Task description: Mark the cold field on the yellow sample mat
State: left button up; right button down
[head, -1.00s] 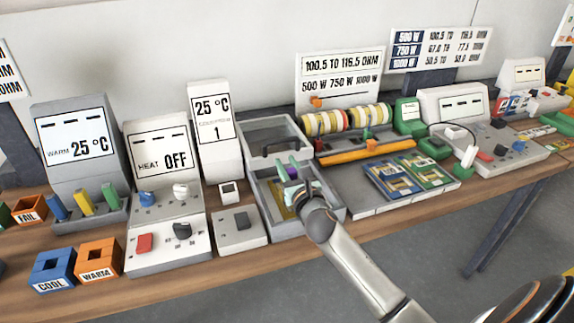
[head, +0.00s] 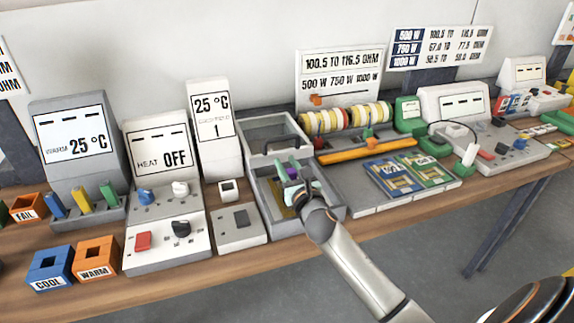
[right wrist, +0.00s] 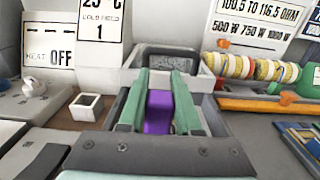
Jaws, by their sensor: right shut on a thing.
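A purple block-like piece (right wrist: 158,112) is held between the two green fingers of my right gripper (right wrist: 160,85) in the right wrist view. My right gripper (head: 287,170) is shut on it, over the grey open-lidded box (head: 329,207) in the head view. A patch of the yellow mat (head: 277,194) shows inside that box, to the left of the gripper. The gripper and wrist hide the rest of the mat, and I cannot tell whether the purple piece touches it. The display (head: 212,116) behind reads 25 °C and 1. My left gripper is not in view.
The box's raised lid (head: 268,131) stands behind the gripper. A small white open cube (head: 229,190) and a grey switch box (head: 241,228) are to the left. An orange bar (head: 354,151) and blue and green boards (head: 388,180) lie to the right.

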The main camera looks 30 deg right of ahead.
jog(key=shift+f+b, duration=0.4)
jog(key=shift+f, duration=0.2)
dwell(0.7)
notch_tip(320, 180, up, 7)
jog(key=p, duration=0.7)
